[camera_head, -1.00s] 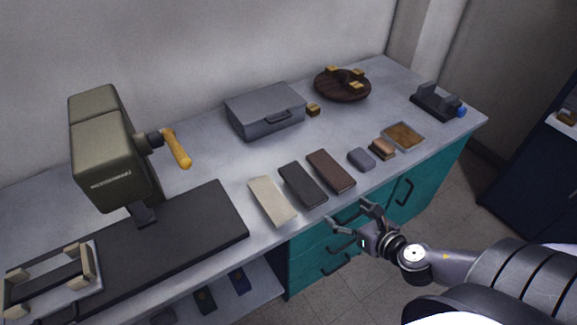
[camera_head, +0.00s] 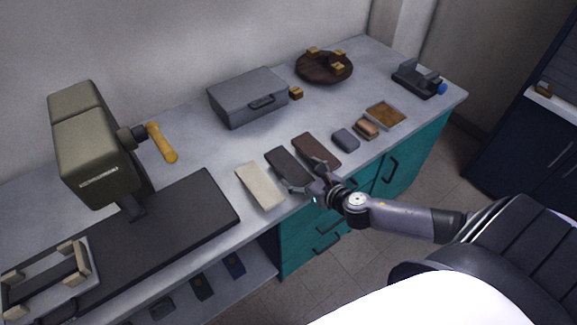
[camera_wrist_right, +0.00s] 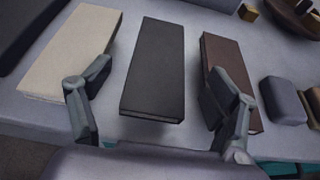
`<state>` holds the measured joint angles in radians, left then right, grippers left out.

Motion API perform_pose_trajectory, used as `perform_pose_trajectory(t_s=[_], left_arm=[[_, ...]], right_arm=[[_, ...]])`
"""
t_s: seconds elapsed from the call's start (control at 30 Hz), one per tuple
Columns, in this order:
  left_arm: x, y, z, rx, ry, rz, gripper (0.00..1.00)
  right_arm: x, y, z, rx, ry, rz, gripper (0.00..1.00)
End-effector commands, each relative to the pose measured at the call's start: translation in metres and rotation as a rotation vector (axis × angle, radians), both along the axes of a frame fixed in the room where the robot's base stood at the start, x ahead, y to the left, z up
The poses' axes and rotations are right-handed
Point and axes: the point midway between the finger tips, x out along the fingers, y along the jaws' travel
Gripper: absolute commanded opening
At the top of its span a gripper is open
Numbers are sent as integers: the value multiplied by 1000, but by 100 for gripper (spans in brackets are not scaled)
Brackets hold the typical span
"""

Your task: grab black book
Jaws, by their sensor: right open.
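The black book (camera_head: 287,164) lies flat near the front edge of the counter, between a cream book (camera_head: 260,186) and a brown book (camera_head: 316,150). My right gripper (camera_head: 305,175) is open at the near end of the black book. In the right wrist view the black book (camera_wrist_right: 154,68) stands between the two spread fingers of my gripper (camera_wrist_right: 160,98), with nothing held. The left finger is over the cream book (camera_wrist_right: 75,52) and the right finger overlaps the brown book (camera_wrist_right: 232,75). My left gripper is not seen.
A grey pad (camera_head: 346,139) and small brown blocks (camera_head: 366,128) lie right of the books. A grey case (camera_head: 248,97) and a round wooden stand (camera_head: 323,68) are behind. A press with a yellow handle (camera_head: 162,143) stands left. Teal drawers (camera_head: 310,246) are below the counter edge.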

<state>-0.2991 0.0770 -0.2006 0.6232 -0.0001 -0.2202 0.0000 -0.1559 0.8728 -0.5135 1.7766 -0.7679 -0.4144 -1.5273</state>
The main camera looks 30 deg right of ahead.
Motion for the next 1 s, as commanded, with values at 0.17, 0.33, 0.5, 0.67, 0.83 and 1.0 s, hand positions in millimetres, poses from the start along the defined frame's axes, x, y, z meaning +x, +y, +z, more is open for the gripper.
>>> perform_pose_trajectory(t_s=[0.17, 0.33, 0.5, 0.67, 0.83, 1.0], left_arm=[[0, 1, 2, 1, 0, -1, 40], [0, 2, 8, 3, 0, -1, 40], [-1, 3, 9, 3, 1, -1, 40], [-1, 3, 9, 4, 2, -1, 40], [-2, 3, 9, 4, 3, -1, 40], [-2, 3, 9, 4, 4, -1, 40]], right_arm=[[9, 1, -3, 2, 0, 1, 82], [29, 2, -12, 2, -1, -2, 82], [48, 3, -22, 1, -1, 0, 82], [53, 4, -25, -1, 0, 1, 82], [52, 4, -25, -1, 1, 1, 81], [52, 4, -25, 0, 1, 1, 70]])
